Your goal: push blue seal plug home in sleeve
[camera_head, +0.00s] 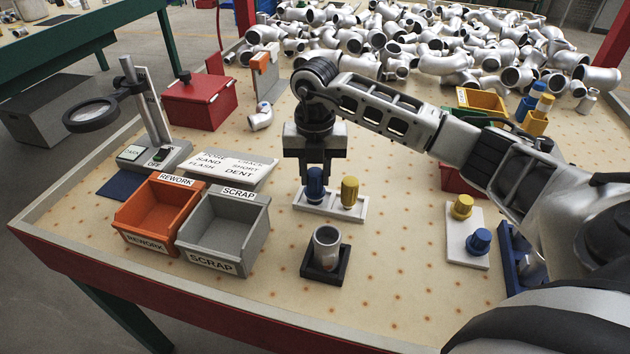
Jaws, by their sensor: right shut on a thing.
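My right gripper (315,178) points down over a white plug holder (332,209) in the middle of the table, shut on a blue seal plug (315,190). The plug is at the left place of the holder; I cannot tell whether it is lifted clear. A yellow plug (349,192) stands at the right place. A grey metal sleeve (327,249) stands upright in a black square base (314,274) in front of the holder, its open top facing up with no plug showing in it. My left gripper is not in view.
An orange rework bin (132,222) and a grey scrap bin (258,232) stand left of the sleeve. A white block (453,248) with a yellow and a blue plug is at the right, beside a blue tray (512,286). Silver castings (447,64) are heaped at the back.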

